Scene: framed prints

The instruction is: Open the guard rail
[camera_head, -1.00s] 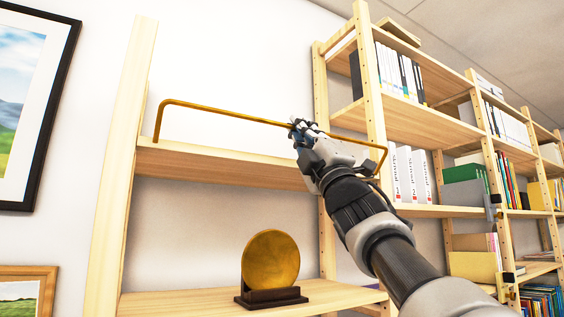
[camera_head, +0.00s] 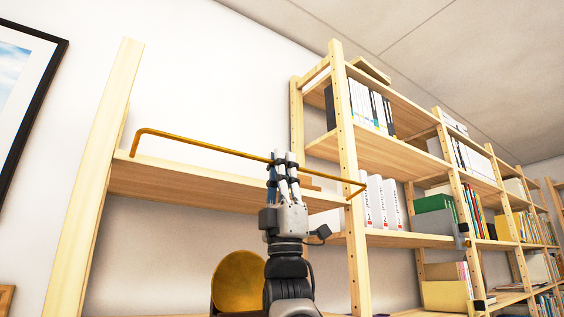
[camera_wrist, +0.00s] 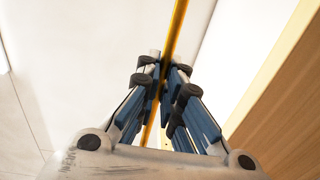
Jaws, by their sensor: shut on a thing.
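The guard rail (camera_head: 205,147) is a thin orange-yellow bar with bent ends. It runs along the front of a wooden shelf board (camera_head: 190,186) and stands a little above it. Its right end reaches in front of the upright post. My gripper (camera_head: 285,160) is at the rail right of its middle, with its fingers pointing up from below. In the wrist view my gripper (camera_wrist: 162,75) is shut on the rail (camera_wrist: 177,28), which runs between the blue-grey fingers. The fingers hide a short part of the bar.
A round golden disc (camera_head: 236,282) is below the shelf, partly behind my arm. Wooden shelves with white binders (camera_head: 375,203) and books stand to the right. A framed picture (camera_head: 22,85) hangs at the left. The wall above the rail is bare.

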